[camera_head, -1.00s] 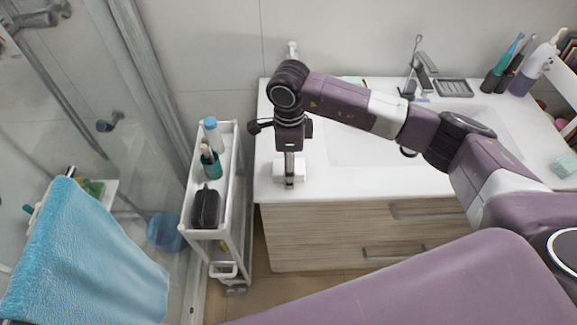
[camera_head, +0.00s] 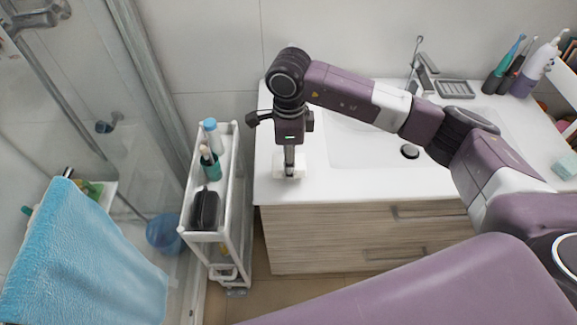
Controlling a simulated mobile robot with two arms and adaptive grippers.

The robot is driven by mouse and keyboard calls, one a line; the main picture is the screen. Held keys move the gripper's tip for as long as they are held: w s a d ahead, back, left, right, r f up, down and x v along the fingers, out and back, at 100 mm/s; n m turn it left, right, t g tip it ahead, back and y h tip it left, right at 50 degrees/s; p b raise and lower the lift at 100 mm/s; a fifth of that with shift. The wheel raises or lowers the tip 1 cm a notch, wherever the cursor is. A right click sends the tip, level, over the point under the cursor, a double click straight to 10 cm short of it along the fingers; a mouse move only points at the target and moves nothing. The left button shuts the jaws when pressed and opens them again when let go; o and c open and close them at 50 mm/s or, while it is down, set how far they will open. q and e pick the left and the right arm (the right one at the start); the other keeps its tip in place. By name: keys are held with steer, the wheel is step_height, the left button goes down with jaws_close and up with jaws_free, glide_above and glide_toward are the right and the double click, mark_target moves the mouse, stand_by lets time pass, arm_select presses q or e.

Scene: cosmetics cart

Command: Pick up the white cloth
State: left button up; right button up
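A small white cloth (camera_head: 298,170), looking like a folded block, is on the white counter near its left end, left of the sink. My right gripper (camera_head: 289,168) points down at the cloth, its fingers overlapping it in the picture. The fingers are seen edge-on, so I cannot tell whether they are open or shut on the cloth, or whether it touches the counter. My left gripper is not in view.
A narrow white cart (camera_head: 232,190) with bottles and a black pouch (camera_head: 205,207) stands left of the counter. A blue towel (camera_head: 85,260) hangs at lower left. The sink (camera_head: 350,145) is right of the cloth. Toothbrushes and a bottle (camera_head: 537,70) stand at the back right.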

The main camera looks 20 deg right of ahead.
step_height(320, 180, up, 18)
steer(key=b, duration=0.3)
steer(key=shift+f, duration=0.2)
